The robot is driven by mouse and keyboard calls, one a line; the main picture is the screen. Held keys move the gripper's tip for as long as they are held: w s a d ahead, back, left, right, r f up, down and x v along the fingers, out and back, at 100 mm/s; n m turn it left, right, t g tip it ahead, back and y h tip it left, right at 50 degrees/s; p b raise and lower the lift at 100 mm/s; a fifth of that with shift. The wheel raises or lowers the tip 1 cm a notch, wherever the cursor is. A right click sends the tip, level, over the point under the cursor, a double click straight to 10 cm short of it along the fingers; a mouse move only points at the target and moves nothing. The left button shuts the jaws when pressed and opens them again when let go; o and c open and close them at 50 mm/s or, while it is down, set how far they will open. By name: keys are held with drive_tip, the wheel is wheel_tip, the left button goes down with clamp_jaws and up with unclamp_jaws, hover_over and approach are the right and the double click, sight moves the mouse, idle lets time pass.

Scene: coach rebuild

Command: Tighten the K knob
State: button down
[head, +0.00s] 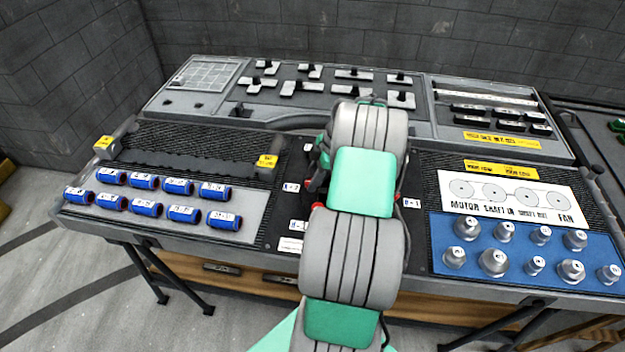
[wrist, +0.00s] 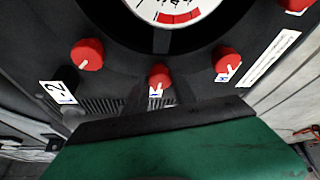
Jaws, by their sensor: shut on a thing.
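In the wrist view, a row of red knobs with white pointer marks sits on a dark panel below a round dial (wrist: 175,10). The middle red knob (wrist: 159,75) is at the tips of my gripper (wrist: 157,88), whose dark fingers reach up from the green body and are shut on it. Its small label is partly hidden and I cannot read its letter. A left red knob (wrist: 87,54) and a right red knob (wrist: 227,60) stand free of the fingers. In the head view, my arm hides the gripper and most of the panel; a bit of red knob (head: 318,206) shows beside it.
Blue labelled cylinders (head: 183,214) lie on the bench's left. Metal pieces (head: 494,261) stand on a blue mat at right, below a white board (head: 512,198). Yellow-tagged blocks (head: 267,165) and levers (head: 302,88) stand farther back.

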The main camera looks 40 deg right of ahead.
drive_tip(key=m+t+h+b, duration=0.1)
drive_tip(key=m+b, duration=0.1)
drive_tip(key=m, duration=0.1)
drive_tip(key=shift+f+m+b, duration=0.15)
drive_tip(key=shift+m+b, duration=0.25)
drive_tip(key=m+b, duration=0.1)
drive_tip(key=m, duration=0.1)
drive_tip(key=m+h+b, duration=0.1)
drive_tip(key=m, duration=0.1)
drive_tip(key=shift+s+a+t+h, duration=0.1)
drive_tip(key=shift+a+t+h, duration=0.1)
drive_tip(key=shift+t+h, duration=0.15)
drive_tip(key=m+h+b, duration=0.1)
drive_tip(key=m, duration=0.1)
drive_tip(key=m+b, duration=0.1)
drive_tip(key=m, duration=0.2)
drive_tip(key=shift+a+h, duration=0.15)
drive_tip(key=shift+h, duration=0.2)
drive_tip(key=shift+m+h+b, duration=0.8)
drive_tip(key=shift+m+b, duration=0.05)
drive_tip(key=shift+m, duration=1.35)
drive_tip(key=shift+r, duration=0.2)
drive_tip(key=c, duration=1.1)
unclamp_jaws()
drive_tip(key=shift+o, duration=0.2)
drive_tip(key=v, duration=0.7)
drive_tip(key=shift+r, duration=0.35)
